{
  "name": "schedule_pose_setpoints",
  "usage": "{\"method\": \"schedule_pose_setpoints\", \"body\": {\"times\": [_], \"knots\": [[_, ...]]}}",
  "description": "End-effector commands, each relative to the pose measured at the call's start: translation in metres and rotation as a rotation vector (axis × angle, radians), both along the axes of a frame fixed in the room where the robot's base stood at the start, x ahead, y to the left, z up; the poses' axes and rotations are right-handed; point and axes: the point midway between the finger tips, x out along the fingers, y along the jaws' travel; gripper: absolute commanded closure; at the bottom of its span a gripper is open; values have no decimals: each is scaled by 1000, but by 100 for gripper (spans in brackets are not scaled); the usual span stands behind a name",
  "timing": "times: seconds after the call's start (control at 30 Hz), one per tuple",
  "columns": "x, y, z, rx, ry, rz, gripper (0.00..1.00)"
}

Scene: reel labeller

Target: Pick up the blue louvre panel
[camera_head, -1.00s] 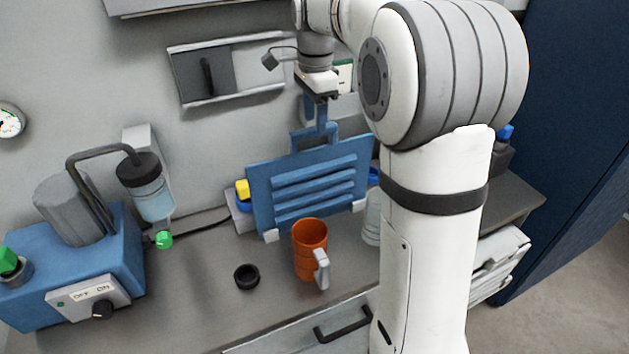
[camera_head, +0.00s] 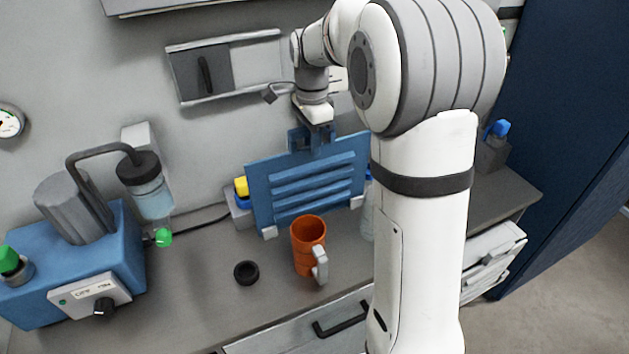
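The blue louvre panel (camera_head: 308,186) stands upright, leaning slightly back on the bench, with horizontal slats and a handle loop at its top edge. Small light feet or clips show at its lower corners. My gripper (camera_head: 316,143) points down at the panel's top handle, and its fingers overlap the handle in the head view. The fingers are small and partly merge with the blue handle, so whether they are closed on it is unclear.
An orange mug (camera_head: 308,245) stands in front of the panel, with a black ring (camera_head: 246,272) to its left. A blue machine (camera_head: 75,262) with a pipe and bottle (camera_head: 152,195) is at left. A yellow-capped item (camera_head: 241,187) sits behind the panel's left edge.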

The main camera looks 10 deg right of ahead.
Motion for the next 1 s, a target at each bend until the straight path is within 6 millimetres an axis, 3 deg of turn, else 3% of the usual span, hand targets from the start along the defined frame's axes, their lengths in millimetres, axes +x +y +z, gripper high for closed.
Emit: {"method": "schedule_pose_setpoints", "body": {"times": [0.33,1.0], "knots": [[0,0,0,0,0,1,100],[0,1,0,0,-1,2,100]]}}
